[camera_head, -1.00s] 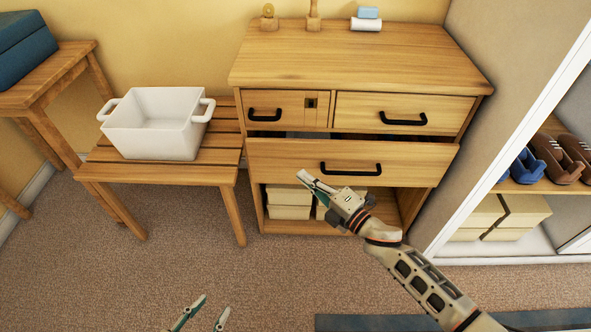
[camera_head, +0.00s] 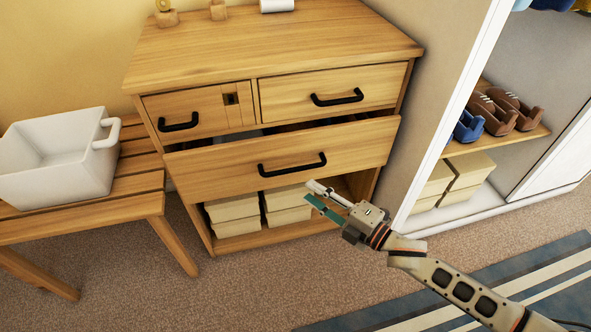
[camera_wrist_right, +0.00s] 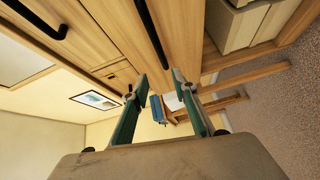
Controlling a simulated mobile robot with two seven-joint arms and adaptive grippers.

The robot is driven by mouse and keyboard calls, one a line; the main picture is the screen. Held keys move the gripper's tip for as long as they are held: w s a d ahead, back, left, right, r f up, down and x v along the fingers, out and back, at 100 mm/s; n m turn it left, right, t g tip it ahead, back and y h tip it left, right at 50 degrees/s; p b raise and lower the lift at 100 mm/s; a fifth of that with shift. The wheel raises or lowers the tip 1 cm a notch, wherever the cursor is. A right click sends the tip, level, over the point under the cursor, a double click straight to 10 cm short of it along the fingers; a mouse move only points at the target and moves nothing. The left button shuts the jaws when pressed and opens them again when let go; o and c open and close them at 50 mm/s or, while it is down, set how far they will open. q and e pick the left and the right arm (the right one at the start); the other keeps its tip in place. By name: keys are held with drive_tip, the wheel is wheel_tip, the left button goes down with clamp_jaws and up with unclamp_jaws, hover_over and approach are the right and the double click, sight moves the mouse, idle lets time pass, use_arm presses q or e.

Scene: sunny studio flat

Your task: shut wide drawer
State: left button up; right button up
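The wide drawer (camera_head: 225,164) is the long wooden front below two smaller drawers. It stands out from the dresser (camera_head: 270,60), with a dark gap above its front. Its black bar handle (camera_head: 292,165) also shows in the right wrist view (camera_wrist_right: 151,32). My right gripper (camera_head: 314,193) is in front of the dresser, just below and right of that handle. It is open, with its two fingers apart and nothing between them in the right wrist view (camera_wrist_right: 160,98). Whether it touches the drawer front is unclear. My left gripper is out of the head view.
Cream boxes (camera_head: 234,208) sit on the open shelf under the drawer. A slatted bench (camera_head: 131,195) with a white tub (camera_head: 60,170) stands left. Carpet in front is free.

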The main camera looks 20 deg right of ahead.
sight(298, 168)
drive_tip(key=w+d+f+n+g+y+b, duration=0.1)
drive_tip(key=w+d+f+n+y+b, duration=0.2)
drive_tip(key=w+d+n+y+b, duration=0.15)
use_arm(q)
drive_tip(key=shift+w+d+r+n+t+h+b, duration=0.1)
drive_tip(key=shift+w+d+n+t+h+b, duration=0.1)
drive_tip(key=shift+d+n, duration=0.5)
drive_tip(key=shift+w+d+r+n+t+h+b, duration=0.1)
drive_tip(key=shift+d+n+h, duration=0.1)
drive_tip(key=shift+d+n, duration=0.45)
use_arm(e)
drive_tip(key=shift+n+h, duration=0.35)
drive_tip(key=shift+r+x, duration=0.2)
drive_tip(key=shift+x, duration=2)
drive_tip(key=shift+r+x, duration=0.2)
drive_tip(key=shift+x, duration=2.05)
drive_tip(key=shift+s, duration=0.1)
clamp_jaws()
